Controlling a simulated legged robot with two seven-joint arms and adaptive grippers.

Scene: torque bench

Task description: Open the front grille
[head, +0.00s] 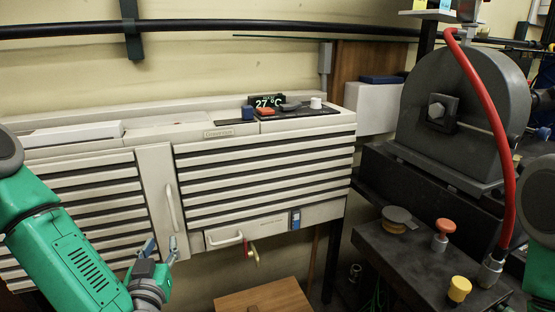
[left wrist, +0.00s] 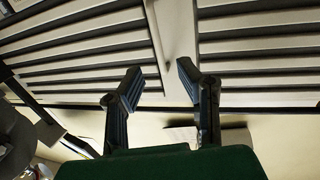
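The front grille (head: 265,180) is a set of cream slats with dark gaps, on a wall-mounted unit; a second slatted section (head: 85,205) lies to its left. A cream panel (head: 155,185) between them carries a slim upright handle (head: 171,206). The grille appears closed. My left gripper (head: 161,246) is just below this handle, near the unit's lower edge. In the left wrist view its two fingers (left wrist: 158,74) are apart with nothing between them, and slats show beyond. Whether it touches the unit cannot be told. My right gripper is out of view.
A pale lower handle (head: 225,241) and a red-and-yellow valve (head: 251,252) sit beneath the grille. A display (head: 268,101) and knobs are on top.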

